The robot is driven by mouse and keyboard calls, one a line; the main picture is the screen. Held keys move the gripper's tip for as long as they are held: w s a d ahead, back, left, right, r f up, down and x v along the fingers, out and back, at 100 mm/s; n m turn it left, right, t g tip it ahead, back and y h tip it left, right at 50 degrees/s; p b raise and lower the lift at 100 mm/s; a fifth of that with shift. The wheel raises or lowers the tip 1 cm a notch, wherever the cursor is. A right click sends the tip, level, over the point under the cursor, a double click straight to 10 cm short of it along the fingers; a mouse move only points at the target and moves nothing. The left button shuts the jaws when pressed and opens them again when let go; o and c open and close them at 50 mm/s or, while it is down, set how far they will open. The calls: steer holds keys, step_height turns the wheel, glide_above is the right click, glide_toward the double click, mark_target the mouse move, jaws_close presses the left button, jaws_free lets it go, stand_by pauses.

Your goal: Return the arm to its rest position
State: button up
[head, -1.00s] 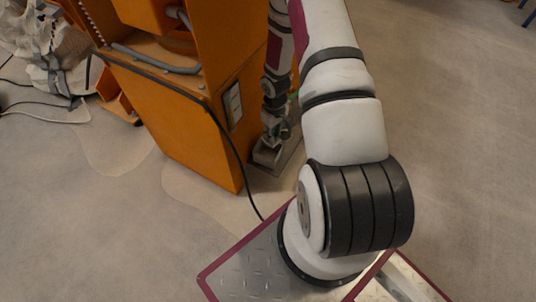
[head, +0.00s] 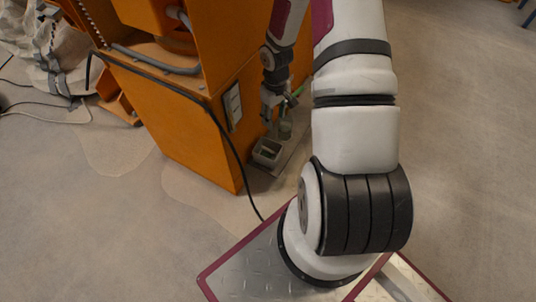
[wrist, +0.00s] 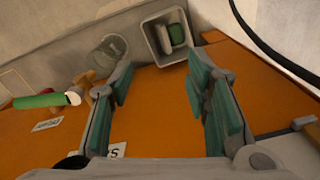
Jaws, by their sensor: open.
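My gripper (head: 272,100) hangs at the right side of the orange machine, at the end of my bent white arm. The wrist view shows its two green-padded fingers (wrist: 163,78) spread apart with nothing between them. A small grey bin (head: 267,152) stands below it on the floor side of the machine. In the wrist view the bin (wrist: 151,38) lies beyond the fingertips and holds green-and-grey pieces (wrist: 175,34). My gripper is apart from the bin.
A clear jar (wrist: 108,50) stands beside the bin. A green cylinder with a white end (wrist: 45,100) is at the left of the wrist view. The orange machine (head: 180,130) is close to my arm, with a black cable (head: 228,150) running down its side. Open floor lies to the right.

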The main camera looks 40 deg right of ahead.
steer(key=shift+r, duration=1.15)
